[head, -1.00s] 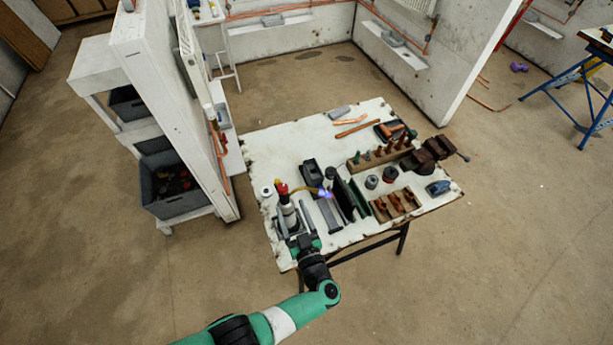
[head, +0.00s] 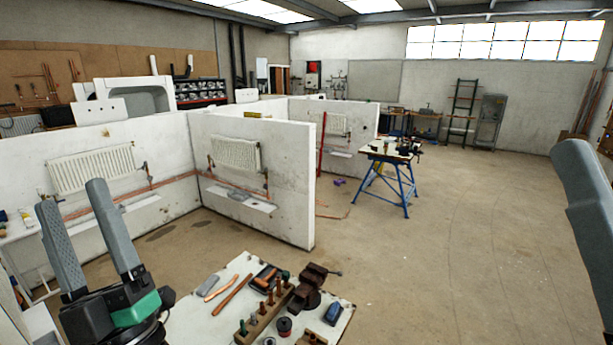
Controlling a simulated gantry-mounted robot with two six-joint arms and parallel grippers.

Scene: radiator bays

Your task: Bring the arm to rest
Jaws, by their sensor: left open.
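My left gripper (head: 73,195) is raised at the lower left of the head view, its two grey fingers pointing up and spread apart. Nothing is between the fingers. It stands left of the white worktable (head: 185,318), appearing clear of the tools there. At the right edge a single grey finger, apparently of my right gripper (head: 590,215), is partly in view; the rest of it is cut off.
The table holds copper pipes (head: 231,294), a wooden rack of fittings (head: 265,318) and a dark red vise (head: 311,285). White bay walls with radiators (head: 235,153) stand behind. A blue trestle (head: 392,187) stands further back. The floor at right is clear.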

